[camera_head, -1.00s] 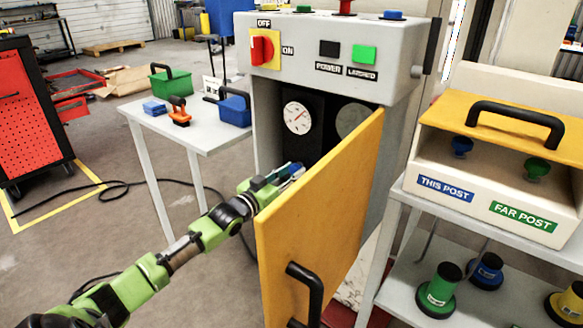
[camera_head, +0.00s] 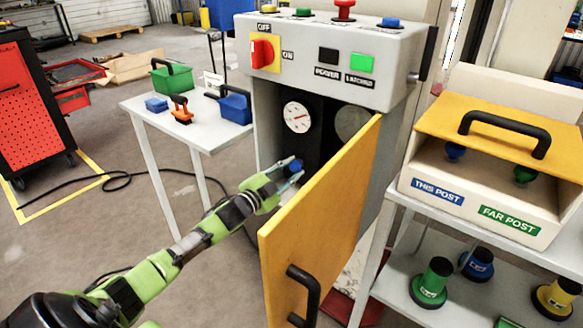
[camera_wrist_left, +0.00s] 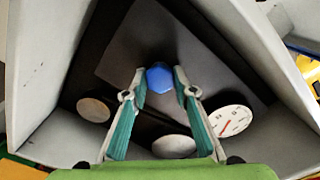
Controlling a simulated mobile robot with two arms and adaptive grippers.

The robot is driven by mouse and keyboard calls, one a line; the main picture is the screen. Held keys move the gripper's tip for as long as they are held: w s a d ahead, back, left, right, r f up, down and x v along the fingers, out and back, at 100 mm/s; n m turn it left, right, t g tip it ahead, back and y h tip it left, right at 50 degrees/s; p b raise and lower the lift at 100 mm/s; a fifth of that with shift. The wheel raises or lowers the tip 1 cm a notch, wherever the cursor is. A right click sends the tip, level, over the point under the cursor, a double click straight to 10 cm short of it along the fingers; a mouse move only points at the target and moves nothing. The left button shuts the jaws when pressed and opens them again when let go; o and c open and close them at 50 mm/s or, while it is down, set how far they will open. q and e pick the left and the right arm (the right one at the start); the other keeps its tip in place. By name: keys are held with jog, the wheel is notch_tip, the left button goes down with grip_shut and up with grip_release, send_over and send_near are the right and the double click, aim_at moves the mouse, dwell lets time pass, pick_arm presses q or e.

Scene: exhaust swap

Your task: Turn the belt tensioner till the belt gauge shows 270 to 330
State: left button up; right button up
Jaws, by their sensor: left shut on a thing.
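The belt tensioner is a blue knob (camera_head: 295,166) inside the open cabinet; it also shows in the left wrist view (camera_wrist_left: 159,77), between the fingertips. My left gripper (camera_head: 289,174) reaches in past the yellow door and is shut on the knob. Its teal fingers (camera_wrist_left: 158,84) sit on either side of it. The belt gauge (camera_head: 297,117) is a round white dial with a red needle, above the knob in the head view; it also shows at right in the left wrist view (camera_wrist_left: 230,120). Its numbers are too small to read. My right gripper is out of view.
The yellow door (camera_head: 322,222) stands open close to the right of my left gripper. The grey cabinet (camera_head: 315,85) carries a red switch and buttons. A side table (camera_head: 190,131) stands left, and a shelf (camera_head: 465,309) with posts and a yellow-lidded box (camera_head: 477,212) right.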

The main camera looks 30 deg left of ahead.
pick_arm(q)
jog(key=shift+f+m, duration=0.2)
jog(key=shift+m, duration=0.8)
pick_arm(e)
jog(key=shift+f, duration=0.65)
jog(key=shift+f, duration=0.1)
pick_arm(q)
jog(key=o, duration=1)
jog(key=shift+o, duration=0.4)
jog(key=shift+r, duration=0.1)
jog(key=shift+s, duration=0.1)
jog(key=s, duration=1.2)
jog(key=shift+a, duration=0.45)
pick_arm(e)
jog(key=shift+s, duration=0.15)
